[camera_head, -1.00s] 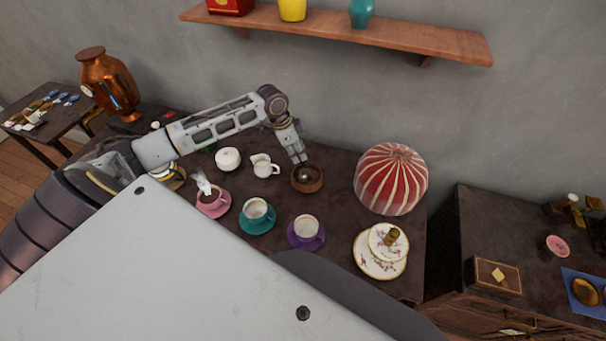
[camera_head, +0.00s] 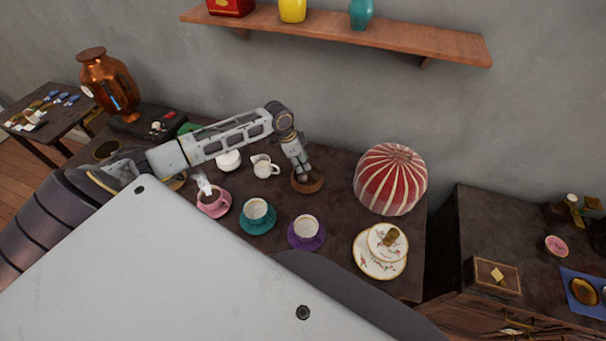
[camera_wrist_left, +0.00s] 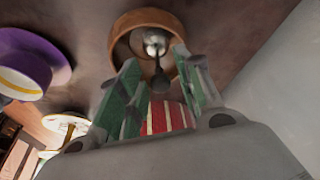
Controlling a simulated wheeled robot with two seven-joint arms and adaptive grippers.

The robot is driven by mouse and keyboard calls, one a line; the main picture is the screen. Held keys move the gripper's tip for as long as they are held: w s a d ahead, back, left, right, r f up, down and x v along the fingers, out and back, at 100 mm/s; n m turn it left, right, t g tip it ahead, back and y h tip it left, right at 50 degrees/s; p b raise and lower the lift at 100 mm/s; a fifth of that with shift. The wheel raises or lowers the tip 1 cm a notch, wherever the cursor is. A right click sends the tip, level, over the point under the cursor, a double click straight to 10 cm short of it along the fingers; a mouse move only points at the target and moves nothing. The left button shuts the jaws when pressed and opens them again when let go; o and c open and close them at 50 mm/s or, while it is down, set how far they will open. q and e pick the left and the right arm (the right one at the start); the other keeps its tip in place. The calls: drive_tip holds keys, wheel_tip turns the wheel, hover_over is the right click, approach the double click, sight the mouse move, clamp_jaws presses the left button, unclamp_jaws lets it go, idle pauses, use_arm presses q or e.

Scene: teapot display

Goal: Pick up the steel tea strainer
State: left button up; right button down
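The steel tea strainer (camera_wrist_left: 155,44) lies in a round wooden bowl (camera_wrist_left: 120,30), its dark handle pointing toward my left gripper in the left wrist view. My left gripper (camera_wrist_left: 153,75) is open, with its green-padded fingers apart on either side of the handle. I cannot tell whether they touch it. In the head view my left gripper (camera_head: 302,176) reaches down into the wooden bowl (camera_head: 318,186) and hides most of the strainer. My right gripper is not in view.
A white creamer (camera_head: 264,167) stands left of the bowl. Pink, teal (camera_head: 257,217) and purple (camera_head: 306,233) cups on saucers stand in front. A red striped tea cosy (camera_head: 391,180) is to the right. A wall shelf (camera_head: 420,38) runs above.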

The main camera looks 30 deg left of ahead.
use_arm(q)
drive_tip(key=shift+x, duration=1.55)
drive_tip(key=shift+s, duration=0.1)
drive_tip(key=shift+c, duration=0.4)
clamp_jaws()
